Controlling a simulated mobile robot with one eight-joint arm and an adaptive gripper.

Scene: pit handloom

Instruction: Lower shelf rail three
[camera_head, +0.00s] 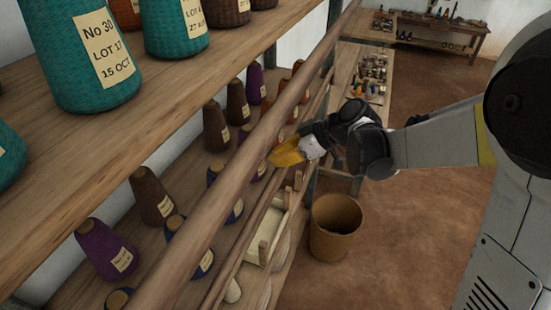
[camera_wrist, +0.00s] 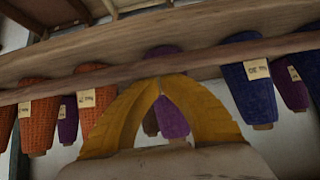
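Long wooden rails run along the front of the shelves: a thick upper rail (camera_head: 232,185) and a thinner lower rail (camera_head: 245,238). I cannot tell which is rail three. My gripper (camera_head: 277,160) has yellow fingers and is beside the rails, pointing toward the shelf. In the wrist view my gripper's fingertips (camera_wrist: 162,82) meet or nearly meet in an arch, with nothing seen held between them. A wooden rail (camera_wrist: 40,90) crosses the wrist view near the tips. Whether the fingers touch it cannot be told.
Yarn cones stand on the shelves, including a teal cone (camera_head: 90,55), a brown cone (camera_head: 152,195) and a purple cone (camera_head: 104,247). A brown bin (camera_head: 335,228) stands on the floor below my arm. A bench with small items (camera_head: 372,75) is beyond. The floor at right is clear.

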